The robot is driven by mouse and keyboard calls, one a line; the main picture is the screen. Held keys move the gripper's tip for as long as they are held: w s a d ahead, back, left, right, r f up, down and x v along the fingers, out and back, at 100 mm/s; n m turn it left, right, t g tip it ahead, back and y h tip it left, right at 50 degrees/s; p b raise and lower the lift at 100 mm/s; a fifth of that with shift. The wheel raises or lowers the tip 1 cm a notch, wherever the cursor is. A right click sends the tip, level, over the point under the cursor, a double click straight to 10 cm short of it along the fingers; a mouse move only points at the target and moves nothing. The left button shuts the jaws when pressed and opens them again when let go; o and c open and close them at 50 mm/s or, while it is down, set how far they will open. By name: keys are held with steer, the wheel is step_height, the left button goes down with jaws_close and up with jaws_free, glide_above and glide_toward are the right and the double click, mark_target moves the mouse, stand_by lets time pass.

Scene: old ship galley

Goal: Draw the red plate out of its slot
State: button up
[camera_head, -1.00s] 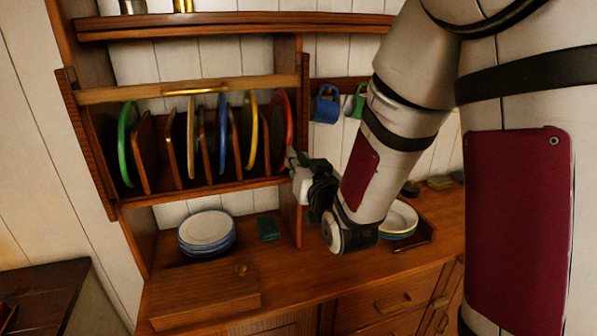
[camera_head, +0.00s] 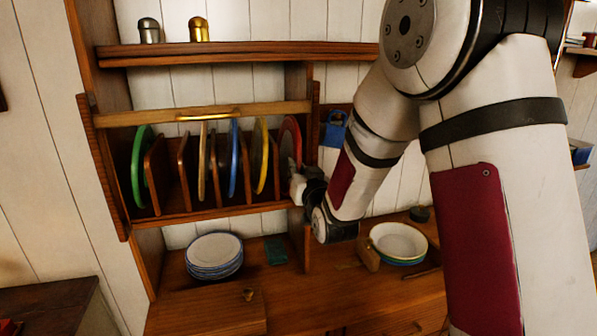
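The red plate (camera_head: 290,143) stands on edge in the rightmost slot of the wooden plate rack (camera_head: 219,213). A brass-handled bar (camera_head: 209,115) runs across the upper front of the rack. My gripper (camera_head: 297,186) is at the lower front edge of the red plate, near the rack's right end post. Its fingers are small and partly hidden by the wrist, so I cannot tell whether they are open or closed on the rim.
Green (camera_head: 141,165), cream (camera_head: 202,162), blue (camera_head: 233,158) and yellow (camera_head: 262,155) plates stand in other slots. Stacked plates (camera_head: 214,251) and bowls (camera_head: 398,241) sit on the counter below. A blue mug (camera_head: 334,129) hangs right of the rack.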

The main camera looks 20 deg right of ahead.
jaws_close()
steer(key=shift+r, duration=0.45)
steer(key=shift+r+p, duration=0.3)
steer(key=shift+r, duration=0.05)
steer(key=shift+r, duration=0.5)
steer(key=shift+s, duration=0.1)
